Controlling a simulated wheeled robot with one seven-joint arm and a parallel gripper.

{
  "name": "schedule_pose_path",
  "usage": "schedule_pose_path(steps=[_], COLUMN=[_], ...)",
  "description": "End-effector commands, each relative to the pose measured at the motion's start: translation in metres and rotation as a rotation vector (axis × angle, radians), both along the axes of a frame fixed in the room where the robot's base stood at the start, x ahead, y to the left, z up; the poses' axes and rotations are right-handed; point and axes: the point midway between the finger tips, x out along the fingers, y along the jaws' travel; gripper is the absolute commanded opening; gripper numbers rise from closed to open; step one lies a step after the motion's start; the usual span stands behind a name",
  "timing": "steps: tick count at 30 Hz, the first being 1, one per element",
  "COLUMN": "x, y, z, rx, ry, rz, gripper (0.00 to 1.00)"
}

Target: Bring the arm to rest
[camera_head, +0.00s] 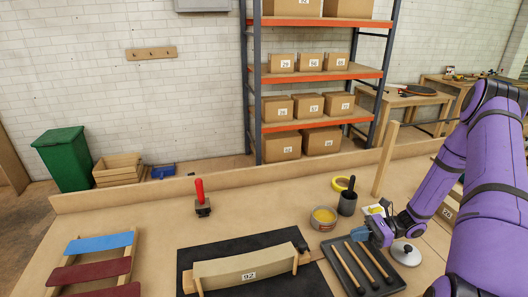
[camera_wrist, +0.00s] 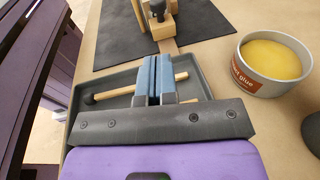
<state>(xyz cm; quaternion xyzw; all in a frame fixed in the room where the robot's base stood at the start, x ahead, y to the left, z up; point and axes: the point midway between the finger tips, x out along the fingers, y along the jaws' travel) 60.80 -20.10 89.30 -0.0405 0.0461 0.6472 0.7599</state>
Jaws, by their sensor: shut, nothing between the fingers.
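My gripper (camera_head: 360,234) is at the end of my purple arm, on the right side of the workbench. It hangs over the dark tray (camera_head: 398,280), which holds several wooden-handled tools (camera_head: 350,268). In the wrist view its two blue-grey fingers (camera_wrist: 160,72) are pressed together with nothing between them. They hide part of a wooden handle (camera_wrist: 115,93) in the tray. I cannot tell the exact height of the fingertips above the tray.
A pale curved piece (camera_head: 225,270) marked 92 lies on a black mat (camera_head: 315,282). A glue tin (camera_head: 323,217), a dark cup (camera_head: 347,204) and a white-lidded item (camera_head: 405,254) stand close by. A red-handled tool (camera_head: 201,197) stands farther left, with bare bench around it.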

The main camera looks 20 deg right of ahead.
Motion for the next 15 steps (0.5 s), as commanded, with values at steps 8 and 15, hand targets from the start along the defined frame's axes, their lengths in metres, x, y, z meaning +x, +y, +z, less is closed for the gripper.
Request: schedule_pose_path(steps=[8, 15], x=[0.005, 0.007], y=[0.005, 0.02], z=[0.033, 0.095], rx=[-0.097, -0.28], ry=[-0.055, -0.163], rz=[0.098, 0.283], gripper=[0.0, 0.0])
